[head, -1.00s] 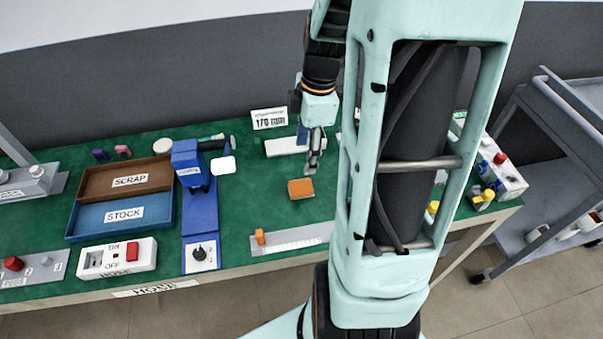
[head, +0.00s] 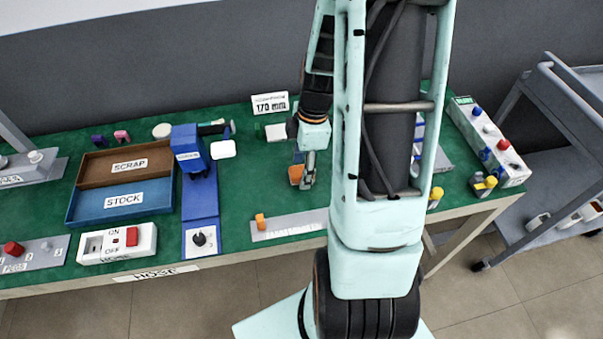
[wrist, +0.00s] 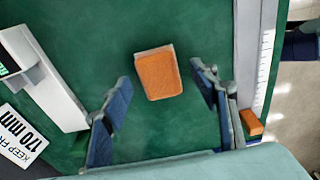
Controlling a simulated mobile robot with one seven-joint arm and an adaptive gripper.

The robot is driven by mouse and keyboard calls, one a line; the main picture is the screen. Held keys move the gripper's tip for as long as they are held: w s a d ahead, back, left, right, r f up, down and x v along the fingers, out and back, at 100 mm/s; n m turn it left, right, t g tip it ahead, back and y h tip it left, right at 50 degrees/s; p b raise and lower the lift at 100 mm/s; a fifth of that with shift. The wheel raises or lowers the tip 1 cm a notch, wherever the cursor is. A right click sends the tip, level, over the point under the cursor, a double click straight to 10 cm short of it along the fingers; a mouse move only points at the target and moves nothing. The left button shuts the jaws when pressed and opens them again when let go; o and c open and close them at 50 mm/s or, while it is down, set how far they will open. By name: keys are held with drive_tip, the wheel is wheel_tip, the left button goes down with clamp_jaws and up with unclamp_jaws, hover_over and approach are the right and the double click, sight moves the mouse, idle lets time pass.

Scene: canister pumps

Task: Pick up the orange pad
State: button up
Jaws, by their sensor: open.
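The orange pad (wrist: 159,74) lies flat on the green table top in the wrist view, with a pale edge along its far side. My gripper (wrist: 160,97) is open, its two blue fingers spread on either side of the space below the pad in that view, with nothing between them. In the head view the pad (head: 296,174) is partly hidden behind my gripper (head: 307,177). The fingers appear above the table and apart from the pad; the exact height is hard to tell.
A ruler strip (head: 290,226) with a small orange block (head: 260,220) lies at the front edge. A sign reading 170 mm (head: 270,104) stands behind. A blue press (head: 190,155) and the scrap (head: 125,164) and stock (head: 120,206) trays are to the left. Green surface around the pad is clear.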

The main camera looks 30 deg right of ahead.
drive_tip(key=shift+c, duration=0.3)
drive_tip(key=c, duration=1.1)
drive_tip(key=shift+w+r, duration=0.1)
drive_tip(key=shift+r, duration=0.55)
drive_tip(key=s+d+r, duration=0.2)
drive_tip(key=s+r, duration=0.2)
drive_tip(key=s+d+r, duration=0.2)
drive_tip(key=s+r, duration=0.1)
drive_tip(key=s, duration=0.1)
drive_tip(key=s+d+r, duration=0.2)
drive_tip(key=s+r, duration=0.2)
drive_tip(key=shift+s+d+r, duration=0.25)
drive_tip(key=shift+d+r, duration=0.05)
drive_tip(key=shift+d, duration=0.1)
